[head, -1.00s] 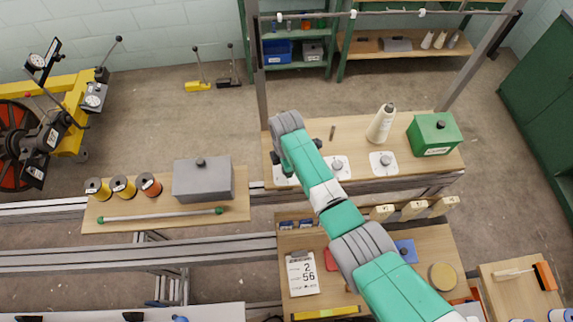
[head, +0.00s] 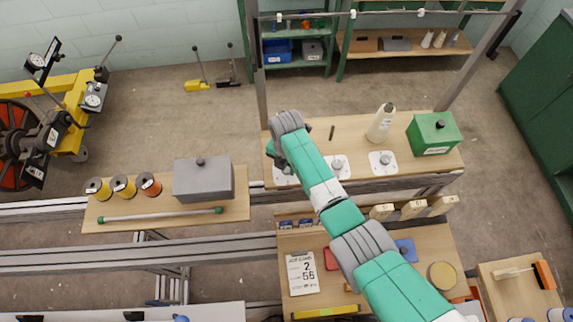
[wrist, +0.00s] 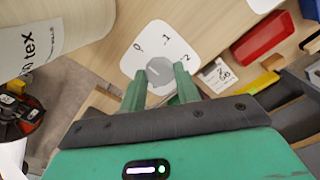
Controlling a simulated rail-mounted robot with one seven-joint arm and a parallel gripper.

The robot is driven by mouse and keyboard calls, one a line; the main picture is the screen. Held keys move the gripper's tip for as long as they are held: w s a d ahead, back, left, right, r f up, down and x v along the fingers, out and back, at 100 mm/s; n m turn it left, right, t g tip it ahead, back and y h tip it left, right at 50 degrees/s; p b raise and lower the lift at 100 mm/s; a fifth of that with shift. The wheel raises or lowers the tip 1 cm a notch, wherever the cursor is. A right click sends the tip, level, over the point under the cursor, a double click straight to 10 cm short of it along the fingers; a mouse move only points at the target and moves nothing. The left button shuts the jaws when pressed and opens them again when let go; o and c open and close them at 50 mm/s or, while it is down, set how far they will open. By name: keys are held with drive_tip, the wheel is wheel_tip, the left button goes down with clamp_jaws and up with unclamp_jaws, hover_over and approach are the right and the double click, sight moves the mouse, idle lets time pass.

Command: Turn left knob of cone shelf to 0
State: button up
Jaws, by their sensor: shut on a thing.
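The cone shelf (head: 360,123) is a wooden board with white dial plates along its front. The left dial plate (head: 284,181) is mostly hidden under my arm in the head view. In the wrist view the plate (wrist: 145,52) shows the marks 0, 1 and 2 around a grey knob (wrist: 158,66). My gripper (wrist: 159,73) is shut on this knob, one green finger on each side. Which mark the knob points to is not clear. In the head view my gripper's fingers are hidden behind the wrist.
On the same shelf stand a white cone (head: 381,123), a green box (head: 434,134), a middle knob (head: 338,164) and a right knob (head: 384,160). A small dark peg (head: 332,132) is near my wrist. A grey box (head: 203,180) and spools (head: 123,187) stand on the left board.

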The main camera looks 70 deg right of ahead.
sight(287, 169)
idle(0.4)
drive_tip(key=shift+r, duration=0.1)
drive_tip(key=o, duration=1)
wheel_tip(287, 169, up, 8)
drive_tip(key=shift+f+b, duration=0.15)
drive_tip(key=shift+b, duration=0.2)
wheel_tip(287, 169, down, 8)
drive_tip(key=shift+r+p, duration=0.1)
drive_tip(key=shift+p, duration=0.25)
